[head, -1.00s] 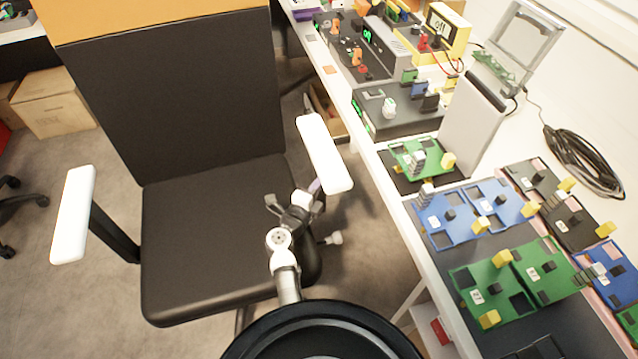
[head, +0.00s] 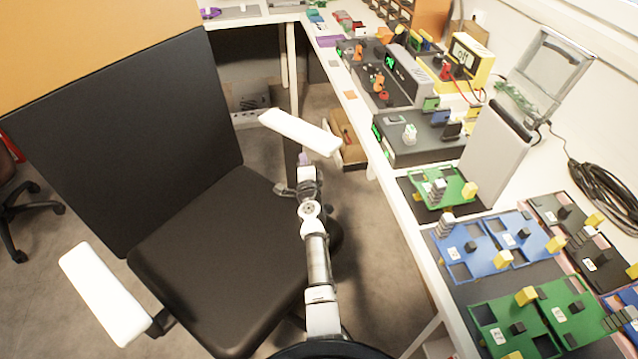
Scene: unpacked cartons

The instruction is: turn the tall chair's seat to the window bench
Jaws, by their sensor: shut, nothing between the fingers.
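The tall chair has a black seat (head: 225,262), a black backrest (head: 130,140) with an orange upper part (head: 90,35), and white armrests. The seat front points toward the lower right of the picture, and the backrest is at the upper left. The right armrest (head: 300,131) reaches close to the bench (head: 385,205); the left armrest (head: 103,293) is at the lower left. My gripper (head: 305,160) is shut, just below the right armrest and beside the seat's right edge. I cannot tell whether it touches the armrest or its support.
Green and blue boards (head: 480,243), black instrument boxes (head: 420,135) and a grey upright device (head: 497,150) crowd the bench. A black cable coil (head: 605,195) lies by the wall. A cardboard box (head: 350,150) sits under the bench. Another chair's base (head: 25,215) stands at far left.

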